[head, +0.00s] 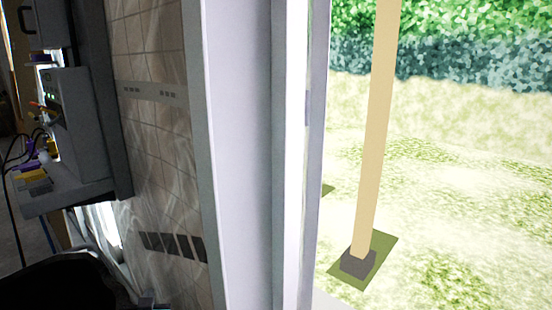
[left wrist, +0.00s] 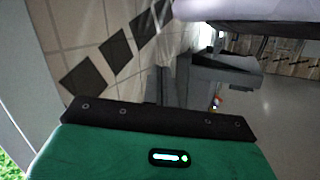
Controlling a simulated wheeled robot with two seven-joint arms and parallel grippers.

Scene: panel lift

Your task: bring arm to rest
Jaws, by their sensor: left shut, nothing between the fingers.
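My left gripper (left wrist: 163,86) shows in the left wrist view beyond its green housing and dark screwed bar. Its narrow grey fingers are close together, shut and empty. Tiled wall or floor lies behind them. In the head view only a small grey part shows at the bottom edge, beside a large dark shape at the lower left; I cannot tell its jaws there. My right gripper is in neither view.
A tall white frame (head: 240,150) stands beside a tiled wall (head: 155,130). Right of it, a tan post (head: 377,130) stands on grassy ground outside. At the left, a grey shelf (head: 75,195) holds small items and cables. Grey floor (left wrist: 285,110) is clear at right.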

